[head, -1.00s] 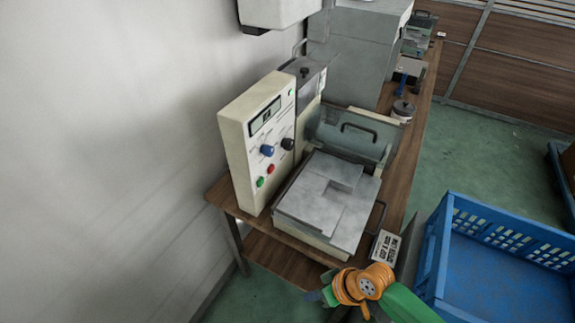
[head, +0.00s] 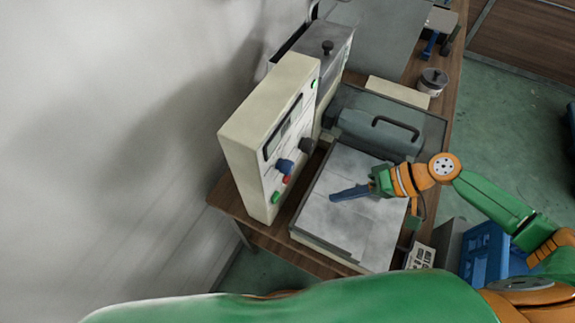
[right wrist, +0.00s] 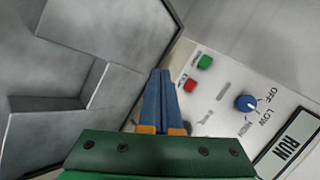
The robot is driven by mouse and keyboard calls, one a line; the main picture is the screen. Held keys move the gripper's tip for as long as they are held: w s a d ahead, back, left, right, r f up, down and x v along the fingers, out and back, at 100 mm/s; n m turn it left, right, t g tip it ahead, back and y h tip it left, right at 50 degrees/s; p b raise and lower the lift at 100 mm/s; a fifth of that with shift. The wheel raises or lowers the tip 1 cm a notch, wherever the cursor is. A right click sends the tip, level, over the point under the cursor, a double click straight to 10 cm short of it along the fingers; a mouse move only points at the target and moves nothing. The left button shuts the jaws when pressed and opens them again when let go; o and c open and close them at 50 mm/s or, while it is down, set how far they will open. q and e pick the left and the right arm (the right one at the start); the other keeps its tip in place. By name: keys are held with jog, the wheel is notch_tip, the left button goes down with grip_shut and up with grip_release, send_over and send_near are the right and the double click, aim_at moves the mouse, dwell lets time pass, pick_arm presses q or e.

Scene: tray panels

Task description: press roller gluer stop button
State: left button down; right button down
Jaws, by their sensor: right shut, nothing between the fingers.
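The roller gluer's cream control panel (head: 245,140) stands at the left of the machine, against the wall. It carries a red button (head: 287,179), a green button (head: 276,197), a blue knob (head: 284,167) and a black knob (head: 306,145). My right gripper (head: 333,196) is shut and empty above the grey plate, pointing at the panel but apart from it. In the right wrist view, the red button (right wrist: 190,85) is just right of the blue fingertips (right wrist: 160,72), with the green button (right wrist: 205,62) beyond. The display (right wrist: 292,147) reads RUN. My left gripper is out of view.
The grey plate (head: 330,225) lies on the wooden table (head: 262,238). A raised cover with a black handle (head: 396,127) stands behind it. A blue crate (head: 487,252) is at the right. Part of my body covers the bottom of the head view.

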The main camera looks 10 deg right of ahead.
aim_at(287, 178)
jog(key=shift+s+r, duration=0.15)
jog(key=shift+s, duration=0.3)
jog(key=w+a, duration=0.1)
jog(key=a, duration=0.1)
jog(key=w+a, duration=0.2)
jog(key=a, duration=0.1)
jog(key=w+a, duration=0.2)
jog(key=shift+w+a, duration=0.1)
jog(key=shift+a, duration=0.15)
dwell(1.7)
jog(key=shift+w+a, duration=0.45)
jog(key=shift+a, duration=0.2)
dwell(0.7)
jog(key=shift+d, duration=0.15)
jog(key=shift+s+d, duration=0.45)
jog(key=shift+d, duration=0.1)
jog(key=shift+d, duration=0.15)
